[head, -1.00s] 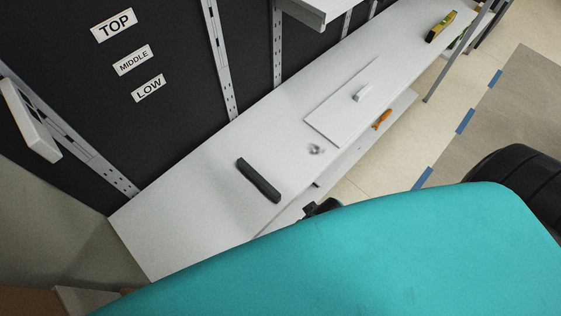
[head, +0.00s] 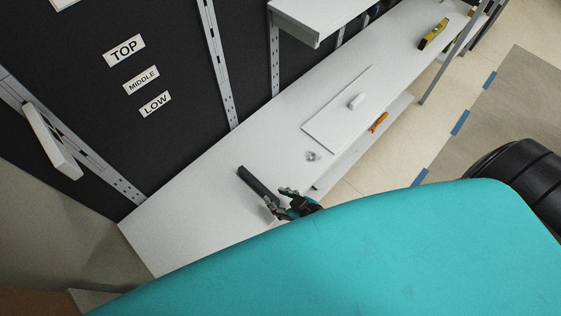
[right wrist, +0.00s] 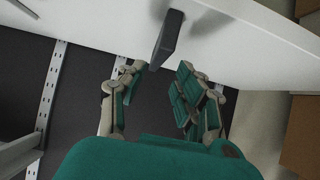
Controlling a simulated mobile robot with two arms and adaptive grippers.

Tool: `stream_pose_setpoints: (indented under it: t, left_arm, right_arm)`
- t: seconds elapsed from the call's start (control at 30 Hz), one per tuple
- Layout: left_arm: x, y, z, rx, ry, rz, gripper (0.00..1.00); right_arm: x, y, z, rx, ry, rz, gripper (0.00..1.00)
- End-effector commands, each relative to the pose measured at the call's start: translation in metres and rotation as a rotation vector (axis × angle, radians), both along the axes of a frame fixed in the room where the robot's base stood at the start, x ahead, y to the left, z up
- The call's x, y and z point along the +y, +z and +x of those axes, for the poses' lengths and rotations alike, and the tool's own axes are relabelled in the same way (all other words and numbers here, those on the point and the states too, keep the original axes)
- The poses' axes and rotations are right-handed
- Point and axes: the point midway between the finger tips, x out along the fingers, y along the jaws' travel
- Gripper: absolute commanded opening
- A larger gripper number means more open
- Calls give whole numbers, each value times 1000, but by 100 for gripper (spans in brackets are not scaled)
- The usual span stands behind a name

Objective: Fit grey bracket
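The grey bracket (head: 254,182), a dark grey bar, lies on the white bench shelf near its left end. In the right wrist view the bracket (right wrist: 168,38) is just ahead of the fingers, its near end pointing towards the gap between them. My right gripper (head: 277,201) is open at the front end of the bracket and partly covers that end in the head view. In the right wrist view the two fingers of the right gripper (right wrist: 160,74) are spread with nothing between them. I cannot tell whether a finger touches the bracket. My left gripper is not in view.
Slotted uprights (head: 219,65) stand on the dark wall beside the TOP (head: 124,48), MIDDLE (head: 142,80) and LOW (head: 155,104) labels. A white bracket (head: 52,142) juts out at left. A white board (head: 338,110), small hardware (head: 312,156) and a level (head: 433,34) lie along the shelf.

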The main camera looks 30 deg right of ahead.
Motion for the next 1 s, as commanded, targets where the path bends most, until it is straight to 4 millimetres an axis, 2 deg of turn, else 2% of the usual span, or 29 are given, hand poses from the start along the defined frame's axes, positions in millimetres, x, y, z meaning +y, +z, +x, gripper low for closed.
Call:
stream_pose_setpoints:
  t: [0.57, 0.83, 1.0]
  left_arm:
    - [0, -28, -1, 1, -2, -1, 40]
    - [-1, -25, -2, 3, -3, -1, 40]
    - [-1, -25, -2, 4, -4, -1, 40]
  right_arm:
    - [22, -46, 63, -3, -4, 0, 33]
    - [21, -43, 60, 0, -4, 0, 0]
    - [21, -43, 60, -1, -4, 0, 0]
